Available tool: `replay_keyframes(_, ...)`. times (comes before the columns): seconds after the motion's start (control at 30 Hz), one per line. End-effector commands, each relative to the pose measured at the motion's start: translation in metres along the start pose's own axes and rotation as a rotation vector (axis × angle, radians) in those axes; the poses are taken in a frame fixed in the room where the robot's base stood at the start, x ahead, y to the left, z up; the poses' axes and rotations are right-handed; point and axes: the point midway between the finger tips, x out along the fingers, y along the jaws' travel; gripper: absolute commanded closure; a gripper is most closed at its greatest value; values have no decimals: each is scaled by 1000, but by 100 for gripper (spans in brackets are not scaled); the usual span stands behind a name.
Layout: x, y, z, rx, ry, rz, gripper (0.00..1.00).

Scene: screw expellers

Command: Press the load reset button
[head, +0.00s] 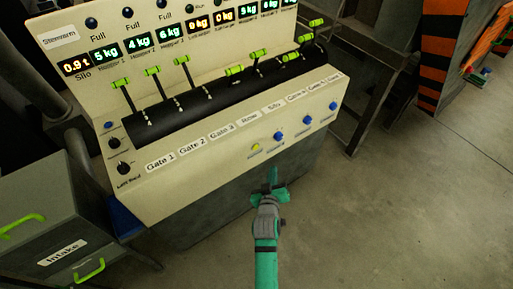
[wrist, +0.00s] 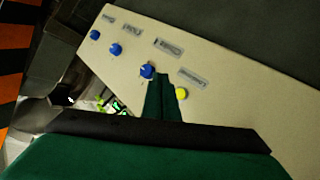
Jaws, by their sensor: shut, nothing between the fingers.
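The cream control panel (head: 180,195) fills the head view's centre. On its lower front are a yellow button (head: 255,147) and a row of blue knobs (head: 278,136), each with a small label too blurred to read. I cannot tell by label which one is the load reset button. My gripper (head: 272,175) is shut and empty, in front of and below the yellow button and nearest blue knob. In the wrist view its green fingertips (wrist: 161,90) appear between the yellow button (wrist: 181,94) and the nearest blue knob (wrist: 147,71). Contact cannot be told.
Levers with green handles (head: 182,60) stand above the gate labels, under lit displays (head: 150,47). Black knobs (head: 124,168) sit at the panel's left end. A grey Intake cabinet (head: 50,205) stands at left. A metal frame (head: 370,100) is at right. The floor (head: 400,220) at right is clear.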

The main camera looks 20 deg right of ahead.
Motion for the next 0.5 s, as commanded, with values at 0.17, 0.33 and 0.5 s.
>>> replay_keyframes(0.17,7,3,-3,-1,-5,6,100)
replay_keyframes(0.33,6,3,-3,-1,-5,6,100)
replay_keyframes(0.5,8,2,-4,0,-4,5,100)
